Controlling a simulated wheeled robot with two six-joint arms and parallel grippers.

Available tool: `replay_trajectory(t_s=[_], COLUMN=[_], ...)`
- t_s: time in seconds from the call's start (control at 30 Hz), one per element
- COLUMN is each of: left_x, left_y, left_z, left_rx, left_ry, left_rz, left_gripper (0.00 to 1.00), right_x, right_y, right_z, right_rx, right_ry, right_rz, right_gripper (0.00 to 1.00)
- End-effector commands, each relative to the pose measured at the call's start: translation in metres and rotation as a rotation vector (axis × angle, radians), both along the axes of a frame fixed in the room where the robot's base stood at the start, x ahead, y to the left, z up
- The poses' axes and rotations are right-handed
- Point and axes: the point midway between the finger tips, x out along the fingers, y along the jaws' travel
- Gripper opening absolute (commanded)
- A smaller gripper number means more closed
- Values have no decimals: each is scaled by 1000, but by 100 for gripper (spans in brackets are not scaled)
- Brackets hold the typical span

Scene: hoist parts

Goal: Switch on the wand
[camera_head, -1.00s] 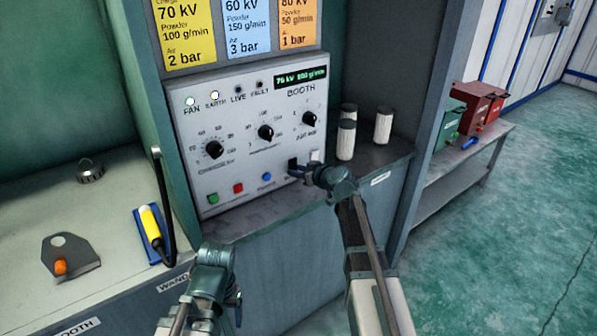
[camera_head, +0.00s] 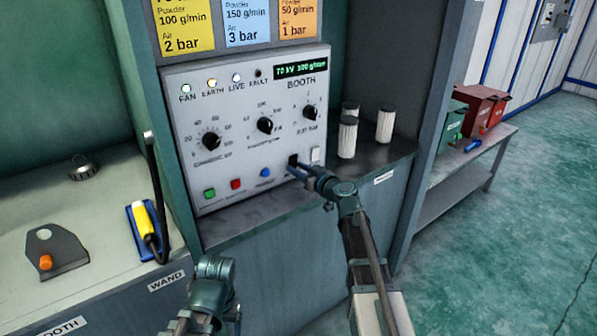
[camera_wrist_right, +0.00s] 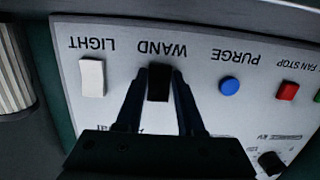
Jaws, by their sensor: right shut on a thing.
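The black WAND switch (camera_wrist_right: 159,82) sits on the panel between the white LIGHT switch (camera_wrist_right: 92,78) and the blue PURGE button (camera_wrist_right: 229,86). My right gripper (camera_head: 298,168) is at the panel, with one finger on each side of the WAND switch, shut on it. The control panel (camera_head: 222,168) shows FAN, EARTH and LIVE lamps (camera_head: 236,78) lit, and FAULT (camera_head: 258,74) dark. Its display (camera_head: 301,70) reads 70 kV 100 g/min. The yellow wand (camera_head: 143,220) lies in a blue holder on the left bench. My left gripper (camera_head: 215,290) is low in front; its jaws cannot be made out.
Green (camera_head: 212,193) and red (camera_head: 236,184) buttons lie left of the blue one. White cylinders (camera_head: 347,138) stand on the ledge right of the panel. A grey plate with an orange knob (camera_head: 46,262) lies on the left bench. Red boxes (camera_head: 480,108) stand on a far-right table.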

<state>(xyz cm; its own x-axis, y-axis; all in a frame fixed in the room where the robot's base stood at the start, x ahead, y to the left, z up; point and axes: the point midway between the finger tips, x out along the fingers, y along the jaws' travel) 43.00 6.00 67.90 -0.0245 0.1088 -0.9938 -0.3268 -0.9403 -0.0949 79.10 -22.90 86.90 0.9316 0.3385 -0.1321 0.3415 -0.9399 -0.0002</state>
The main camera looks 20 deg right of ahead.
Motion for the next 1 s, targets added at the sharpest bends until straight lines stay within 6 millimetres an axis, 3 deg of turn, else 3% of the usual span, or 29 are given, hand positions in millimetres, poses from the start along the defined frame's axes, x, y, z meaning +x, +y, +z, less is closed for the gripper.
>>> replay_trajectory(t_s=[0.07, 0.1, 0.23, 0.63, 1.0], left_x=[0, 0, 0, 0, 0], left_y=[0, 0, 0, 0, 0], left_z=[0, 0, 0, 2, 12], left_rx=[0, 0, 0, 0, 0], left_ry=[0, 0, 0, 0, 0], left_rz=[0, 0, 0, 0, 0], left_gripper=[79, 79, 79, 79, 79], right_x=[0, 0, 0, -8, -80], right_y=[1, 1, 0, -3, -27], right_z=[0, 0, 0, 1, 12], right_rx=[0, 0, 0, 0, 0], right_ry=[0, 0, 1, 1, 1], right_rz=[2, 1, 1, -1, -3], right_gripper=[0, 43, 66, 68, 68])
